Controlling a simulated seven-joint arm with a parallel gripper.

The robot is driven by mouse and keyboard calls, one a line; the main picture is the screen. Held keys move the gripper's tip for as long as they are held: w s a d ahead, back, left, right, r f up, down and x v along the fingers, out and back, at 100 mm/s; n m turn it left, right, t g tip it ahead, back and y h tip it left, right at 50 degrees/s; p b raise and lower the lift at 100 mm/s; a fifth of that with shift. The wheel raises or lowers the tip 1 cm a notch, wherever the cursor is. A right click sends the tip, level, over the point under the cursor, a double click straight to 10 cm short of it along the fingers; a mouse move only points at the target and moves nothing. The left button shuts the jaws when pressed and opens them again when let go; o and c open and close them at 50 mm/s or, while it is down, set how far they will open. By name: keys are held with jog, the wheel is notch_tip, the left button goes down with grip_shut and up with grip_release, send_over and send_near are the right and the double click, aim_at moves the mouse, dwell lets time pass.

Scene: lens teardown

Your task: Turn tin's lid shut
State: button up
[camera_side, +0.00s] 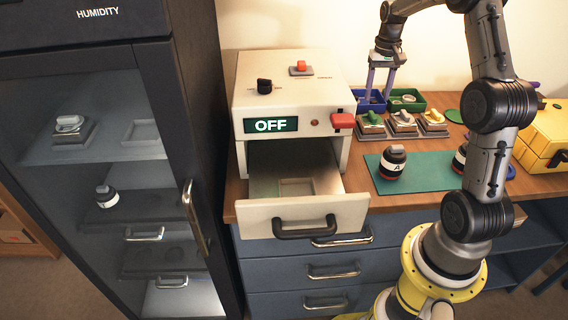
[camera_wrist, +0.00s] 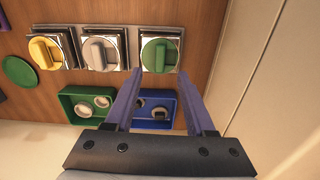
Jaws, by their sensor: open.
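Three square tins with round knobbed lids stand in a row on the wooden bench: a green-lidded tin (camera_side: 371,124), a grey-lidded tin (camera_side: 403,123) and a yellow-lidded tin (camera_side: 434,121). In the wrist view are the green lid (camera_wrist: 158,55), the grey lid (camera_wrist: 98,53) and the yellow lid (camera_wrist: 44,52). The yellow knob looks slightly tilted; whether any lid is shut I cannot tell. My gripper (camera_side: 380,97) is open and empty, above the blue bin behind the green-lidded tin. In the wrist view its fingertips (camera_wrist: 158,76) straddle the green knob's line, apart from it.
A blue bin (camera_wrist: 151,124) and a green bin (camera_wrist: 69,102) hold small ring-shaped parts. A white box reading OFF (camera_side: 292,95) has its drawer (camera_side: 305,213) pulled out. A black jar (camera_side: 392,163) stands on a green mat (camera_side: 418,184). A humidity cabinet (camera_side: 190,130) stands left.

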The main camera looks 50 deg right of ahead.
notch_tip(320, 180, up, 6)
jog(key=shift+f, duration=0.1)
dwell(0.5)
jog(key=s+a+r+n+t+h, duration=0.1)
jog(key=a+r+n+t, duration=0.1)
jog(key=a+r, duration=0.6)
jog(key=s+a+r+n+t, duration=0.1)
jog(key=a+r+n, duration=0.3)
jog(key=a, duration=0.8)
jog(key=s+a+n+t, duration=0.2)
jog(key=s+a, duration=0.8)
jog(key=s, duration=0.1)
jog(key=s+a+f+n+y, duration=0.1)
jog(key=s+f, duration=0.4)
jog(key=f, duration=0.2)
jog(key=shift+s+a+f+t, duration=0.25)
jog(key=shift+a+f+t, duration=0.05)
jog(key=shift+f, duration=0.05)
